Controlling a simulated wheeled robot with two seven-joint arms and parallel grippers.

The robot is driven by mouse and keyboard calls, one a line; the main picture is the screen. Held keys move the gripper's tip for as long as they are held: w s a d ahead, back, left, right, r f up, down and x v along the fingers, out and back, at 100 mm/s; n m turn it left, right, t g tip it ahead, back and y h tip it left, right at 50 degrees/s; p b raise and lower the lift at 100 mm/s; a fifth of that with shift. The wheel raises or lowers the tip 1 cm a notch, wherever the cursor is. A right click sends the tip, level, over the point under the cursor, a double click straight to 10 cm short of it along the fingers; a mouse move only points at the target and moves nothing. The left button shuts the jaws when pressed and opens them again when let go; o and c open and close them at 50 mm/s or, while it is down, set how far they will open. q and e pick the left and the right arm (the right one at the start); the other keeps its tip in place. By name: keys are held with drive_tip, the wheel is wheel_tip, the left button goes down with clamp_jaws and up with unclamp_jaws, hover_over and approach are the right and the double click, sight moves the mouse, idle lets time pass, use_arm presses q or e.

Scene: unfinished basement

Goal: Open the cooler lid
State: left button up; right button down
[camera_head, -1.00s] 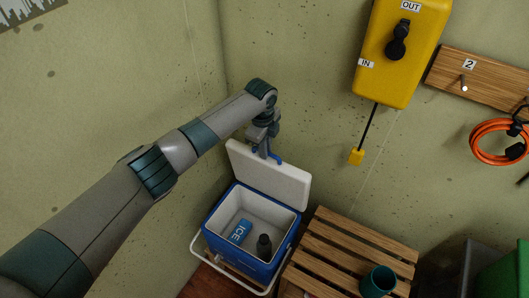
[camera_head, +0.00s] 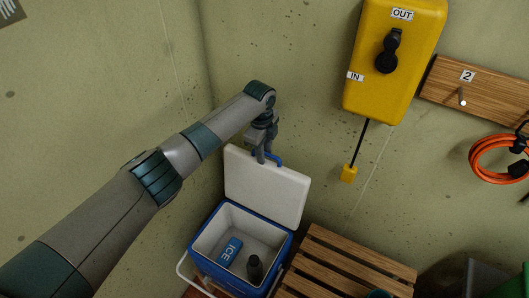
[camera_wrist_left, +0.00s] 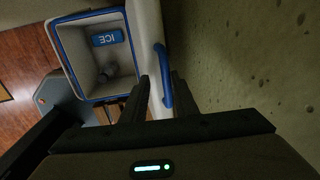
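The cooler (camera_head: 233,283) is a blue box with a white interior, in the lower middle of the head view. Its white lid (camera_head: 265,192) stands raised, roughly upright, at the back of the box. A blue handle (camera_head: 274,159) sits on the lid's upper edge; it also shows in the left wrist view (camera_wrist_left: 163,72). My left gripper (camera_head: 263,157) is at this edge. Its fingers (camera_wrist_left: 160,80) lie on either side of the handle and appear closed on it; the exact contact is hard to see. My right gripper is not in view.
A blue ice pack (camera_head: 230,251) and a dark bottle (camera_head: 254,268) are inside the cooler. A slatted wooden surface (camera_head: 340,265) stands to its right. Walls are close behind and left. A yellow box (camera_head: 394,60) with a hanging cable is on the wall.

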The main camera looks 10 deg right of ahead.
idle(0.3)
use_arm(q)
drive_tip(key=shift+r, duration=0.15)
drive_tip(key=shift+r, duration=0.6)
wheel_tip(320, 180, up, 16)
drive_tip(key=s+a+b, duration=0.1)
drive_tip(key=b, duration=0.3)
drive_tip(key=shift+s, duration=0.25)
drive_tip(key=shift+f, duration=0.15)
